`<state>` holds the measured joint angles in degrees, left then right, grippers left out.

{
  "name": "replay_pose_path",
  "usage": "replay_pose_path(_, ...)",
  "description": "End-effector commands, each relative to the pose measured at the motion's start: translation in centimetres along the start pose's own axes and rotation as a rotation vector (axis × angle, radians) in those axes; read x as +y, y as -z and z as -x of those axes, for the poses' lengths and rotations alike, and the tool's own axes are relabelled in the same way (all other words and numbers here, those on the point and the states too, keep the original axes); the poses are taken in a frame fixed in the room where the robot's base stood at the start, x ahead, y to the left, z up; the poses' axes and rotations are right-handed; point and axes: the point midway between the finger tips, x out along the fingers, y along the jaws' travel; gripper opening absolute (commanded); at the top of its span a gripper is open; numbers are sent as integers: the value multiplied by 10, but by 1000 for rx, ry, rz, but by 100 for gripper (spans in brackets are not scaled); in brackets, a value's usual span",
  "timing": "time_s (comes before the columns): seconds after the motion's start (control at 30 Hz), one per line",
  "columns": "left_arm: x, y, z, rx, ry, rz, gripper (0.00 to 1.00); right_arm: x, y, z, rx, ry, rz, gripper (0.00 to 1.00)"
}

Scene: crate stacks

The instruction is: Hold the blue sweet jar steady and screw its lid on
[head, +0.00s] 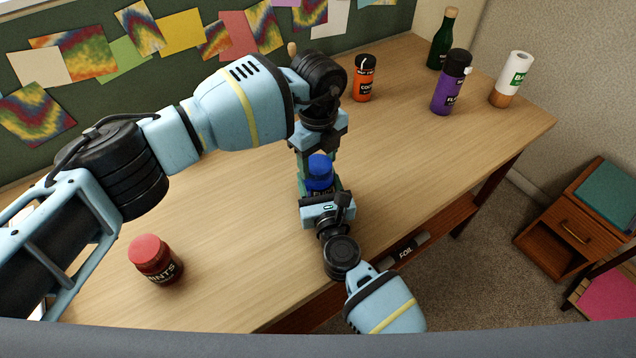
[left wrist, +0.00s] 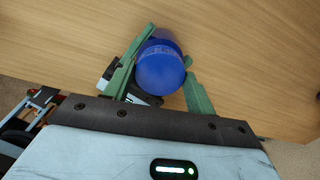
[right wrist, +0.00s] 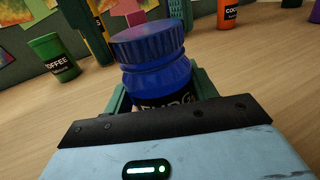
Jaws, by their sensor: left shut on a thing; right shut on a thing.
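The blue sweet jar stands upright near the table's front edge; its body (right wrist: 158,82) with a dark label shows in the right wrist view. Its ribbed blue lid (right wrist: 147,43) sits level on top of the jar there, and also shows in the head view (head: 320,166) and the left wrist view (left wrist: 161,68). My left gripper (head: 319,160) comes from above and behind, shut on the lid with a finger on each side. My right gripper (head: 320,190) comes from the front, shut around the jar body. How far the threads engage cannot be seen.
A dark red jar with a pink lid (head: 157,262) stands at the front left. An orange container (head: 363,80), a purple flask (head: 450,85), a green bottle (head: 442,42) and a paper roll (head: 512,78) stand farther back. A green coffee container (right wrist: 54,58) shows in the right wrist view.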

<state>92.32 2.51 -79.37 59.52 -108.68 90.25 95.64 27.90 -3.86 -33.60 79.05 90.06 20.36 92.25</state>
Motion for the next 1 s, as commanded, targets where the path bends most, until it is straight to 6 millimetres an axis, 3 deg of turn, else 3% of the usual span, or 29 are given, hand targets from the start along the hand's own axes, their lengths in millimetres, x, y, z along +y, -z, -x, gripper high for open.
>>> replay_pose_path(1.0, 0, 1, -1, 0, 0, -1661, 28, 0, 0, 0, 0, -1, 0, 0)
